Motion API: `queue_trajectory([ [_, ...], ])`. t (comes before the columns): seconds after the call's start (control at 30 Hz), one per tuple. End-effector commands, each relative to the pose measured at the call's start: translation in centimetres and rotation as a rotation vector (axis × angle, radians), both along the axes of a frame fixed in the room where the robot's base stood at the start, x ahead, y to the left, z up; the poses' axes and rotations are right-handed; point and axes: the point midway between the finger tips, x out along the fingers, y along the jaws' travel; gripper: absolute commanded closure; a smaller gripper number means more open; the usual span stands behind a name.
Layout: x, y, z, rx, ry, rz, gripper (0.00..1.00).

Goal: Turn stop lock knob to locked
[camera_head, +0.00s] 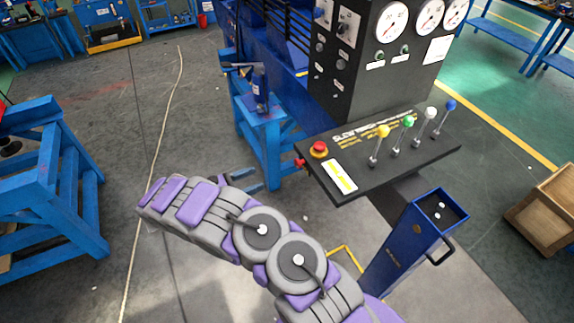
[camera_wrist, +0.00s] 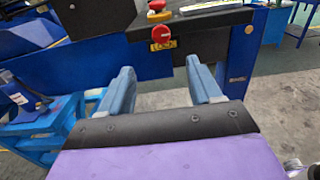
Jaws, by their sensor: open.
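A red knob (camera_head: 300,163) sits on the front left edge of the black control console (camera_head: 437,147). In the wrist view the red knob (camera_wrist: 160,33) is round, with a yellow plate (camera_wrist: 162,45) just below it. A red mushroom button on a yellow base (camera_head: 318,150) is on the console top, just above the knob; it also shows in the wrist view (camera_wrist: 157,6). My gripper (camera_head: 254,181) is open and empty, lower left of the knob. In the wrist view my gripper's fingers (camera_wrist: 159,75) point toward the console, with the knob beyond and between them, not touching.
Levers with yellow (camera_head: 383,131), green, white and blue tops stand on the console. A blue pedestal box (camera_head: 402,243) stands below right. A blue stand (camera_head: 262,130) is behind my gripper, and a blue frame (camera_head: 55,200) is at left. Grey floor between them is clear.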

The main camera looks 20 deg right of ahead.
Motion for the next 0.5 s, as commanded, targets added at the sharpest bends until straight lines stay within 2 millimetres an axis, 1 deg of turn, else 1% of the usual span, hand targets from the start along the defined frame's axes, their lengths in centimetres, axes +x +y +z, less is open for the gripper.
queue_trajectory([
  [0.03,0.0,-1.2,0.3,-0.001,0.0,-0.005,0.36],
  [0.1,-0.1,-2.7,0.3,-0.002,0.002,-0.008,0.36],
  [0.37,0.2,-7.1,0.2,-0.006,0.001,-0.005,0.36],
  [0.5,0.3,-9.6,0.3,-0.008,0.002,-0.005,0.36],
])
